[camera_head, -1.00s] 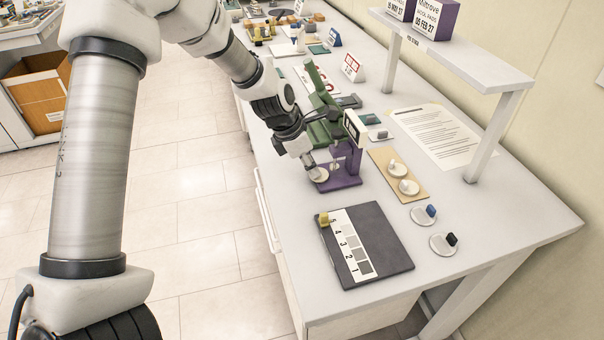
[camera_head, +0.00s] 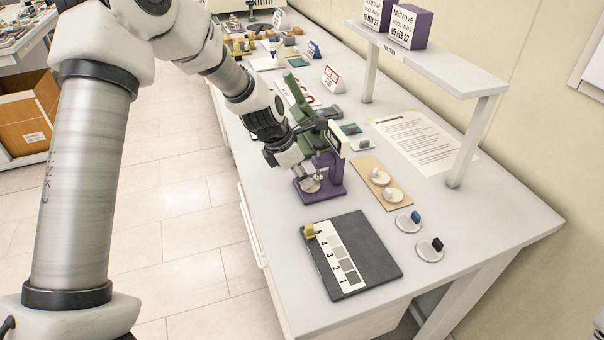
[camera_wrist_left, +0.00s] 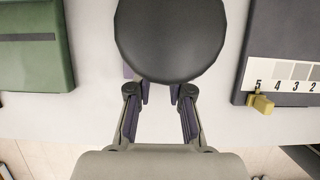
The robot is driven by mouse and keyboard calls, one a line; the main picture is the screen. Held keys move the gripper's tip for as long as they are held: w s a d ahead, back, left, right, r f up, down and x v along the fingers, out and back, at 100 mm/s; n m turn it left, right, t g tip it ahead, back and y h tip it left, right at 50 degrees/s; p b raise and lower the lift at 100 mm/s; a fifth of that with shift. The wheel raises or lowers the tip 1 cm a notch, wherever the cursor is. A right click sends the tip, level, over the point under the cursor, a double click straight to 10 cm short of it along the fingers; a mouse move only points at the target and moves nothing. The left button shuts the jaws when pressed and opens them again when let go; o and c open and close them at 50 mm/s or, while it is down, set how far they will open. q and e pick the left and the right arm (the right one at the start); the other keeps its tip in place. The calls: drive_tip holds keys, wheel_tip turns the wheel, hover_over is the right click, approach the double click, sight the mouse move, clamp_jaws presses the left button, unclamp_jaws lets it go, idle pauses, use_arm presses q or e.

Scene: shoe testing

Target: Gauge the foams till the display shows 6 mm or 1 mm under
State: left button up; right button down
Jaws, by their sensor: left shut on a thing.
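The purple thickness gauge (camera_head: 335,175) stands on the bench with a small display (camera_head: 335,140) on top, whose reading I cannot make out. My left gripper (camera_head: 308,172) is shut on a pale round foam (camera_head: 310,184) at the gauge's front, over its base. Whether the foam sits fully under the plunger is unclear. The left wrist view shows the gripper fingers (camera_wrist_left: 166,98) beside a large dark round part (camera_wrist_left: 170,40), which hides what lies between the tips. Two pale knobbed foams (camera_head: 380,177) (camera_head: 392,195) rest on a tan board (camera_head: 367,175). My right gripper is out of view.
A dark slab (camera_head: 370,245) with a numbered strip (camera_head: 338,262) and a yellow block (camera_head: 309,231) lies in front of the gauge. Discs with a blue knob (camera_head: 408,222) and a black knob (camera_head: 430,249) lie to the right. A green device (camera_head: 302,105) stands behind; a shelf (camera_head: 430,60) overhangs the back.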

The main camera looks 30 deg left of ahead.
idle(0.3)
use_arm(q)
drive_tip(key=o, duration=0.9)
drive_tip(key=shift+c, duration=0.2)
drive_tip(key=v, duration=1.2)
drive_tip(key=shift+f, duration=0.1)
